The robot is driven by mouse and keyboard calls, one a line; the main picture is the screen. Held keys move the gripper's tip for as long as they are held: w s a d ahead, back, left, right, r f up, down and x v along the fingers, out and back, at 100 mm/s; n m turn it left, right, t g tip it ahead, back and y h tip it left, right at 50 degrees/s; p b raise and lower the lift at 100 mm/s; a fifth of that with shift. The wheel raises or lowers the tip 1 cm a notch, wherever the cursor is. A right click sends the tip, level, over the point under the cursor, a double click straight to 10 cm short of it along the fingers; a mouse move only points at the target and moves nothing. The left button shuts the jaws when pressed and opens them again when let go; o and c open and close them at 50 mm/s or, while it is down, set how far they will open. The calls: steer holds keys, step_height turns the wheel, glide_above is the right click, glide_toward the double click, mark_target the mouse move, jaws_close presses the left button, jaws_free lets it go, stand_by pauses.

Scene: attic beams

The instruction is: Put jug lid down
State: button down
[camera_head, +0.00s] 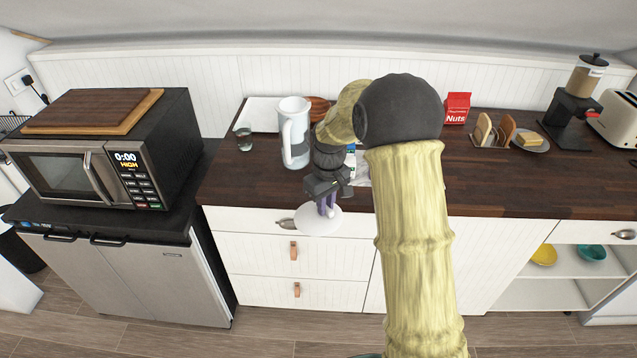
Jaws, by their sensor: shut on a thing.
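The jug lid (309,224) is a white, flat round disc. My gripper (327,207) is shut on its top, and the fingers cover its middle. The lid appears in front of the counter's front edge, over the white drawer fronts in the picture; its exact height is hard to tell. The jug (295,134) stands upright on the dark wooden counter (240,190), behind and left of my gripper. It is white with a handle facing front, and no lid shows on it.
A small glass (244,138) stands left of the jug. A red nuts bag (457,108), a toast rack (492,131) and a coffee grinder (570,110) stand to the right. The microwave (90,170) is at the left. The counter's front left is clear.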

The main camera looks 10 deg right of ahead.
steer(key=s+d+f+m, duration=0.1)
steer(key=d+f+m, duration=0.1)
steer(key=f, duration=0.6)
steer(key=s+d+f+m, duration=0.2)
steer(key=d+f+m, duration=0.1)
steer(key=f, duration=0.5)
steer(key=shift+m, duration=0.7)
steer(key=shift+d, duration=0.1)
